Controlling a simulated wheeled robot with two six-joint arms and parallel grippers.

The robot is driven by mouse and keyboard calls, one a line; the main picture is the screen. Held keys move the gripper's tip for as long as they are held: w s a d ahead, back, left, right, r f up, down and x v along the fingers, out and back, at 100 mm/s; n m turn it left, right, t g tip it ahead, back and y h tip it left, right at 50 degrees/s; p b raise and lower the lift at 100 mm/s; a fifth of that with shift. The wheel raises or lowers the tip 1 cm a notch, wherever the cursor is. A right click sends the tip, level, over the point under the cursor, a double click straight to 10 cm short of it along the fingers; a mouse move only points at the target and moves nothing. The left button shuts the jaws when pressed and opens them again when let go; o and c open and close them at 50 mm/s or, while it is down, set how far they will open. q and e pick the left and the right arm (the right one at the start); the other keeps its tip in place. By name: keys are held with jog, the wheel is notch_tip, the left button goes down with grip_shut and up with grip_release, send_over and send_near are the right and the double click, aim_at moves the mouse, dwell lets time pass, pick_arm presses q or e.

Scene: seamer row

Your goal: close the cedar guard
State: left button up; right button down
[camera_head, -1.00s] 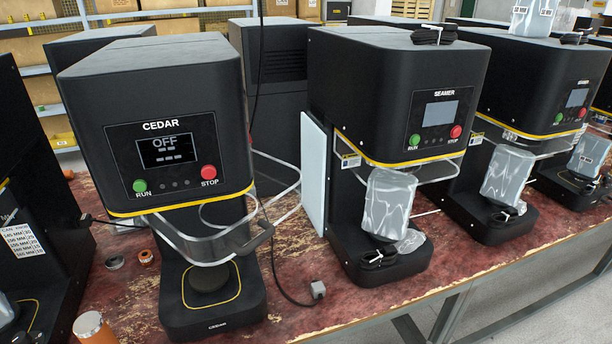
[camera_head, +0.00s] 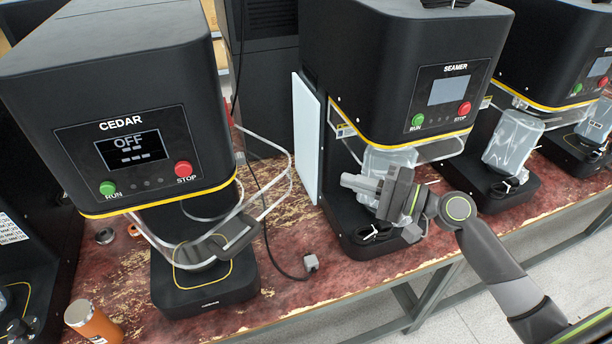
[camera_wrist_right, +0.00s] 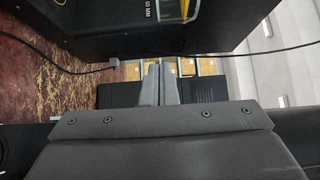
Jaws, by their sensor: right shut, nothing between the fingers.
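The CEDAR machine (camera_head: 118,110) stands at the left, black with a yellow lower edge; its screen reads OFF. Its guard (camera_head: 266,193), a clear panel in a wire frame, hangs below the head and sticks out past the right side, seemingly swung open. The guard's dark handle (camera_head: 240,236) is at its front, above the base. My right gripper (camera_head: 345,182) is shut and empty, pointing left, in front of the neighbouring SEAMER and well right of the guard, apart from it. Its closed fingers show in the right wrist view (camera_wrist_right: 160,72). My left gripper is not in view.
A black cable ends in a grey plug (camera_head: 311,262) on the worn red bench (camera_head: 300,305). An orange canister (camera_head: 92,323) stands front left.

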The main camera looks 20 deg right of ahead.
jog(key=w+a+p, duration=0.3)
jog(key=a+p, duration=0.2)
jog(key=a, duration=0.4)
jog(key=shift+p, duration=0.35)
jog(key=shift+w+f, duration=0.1)
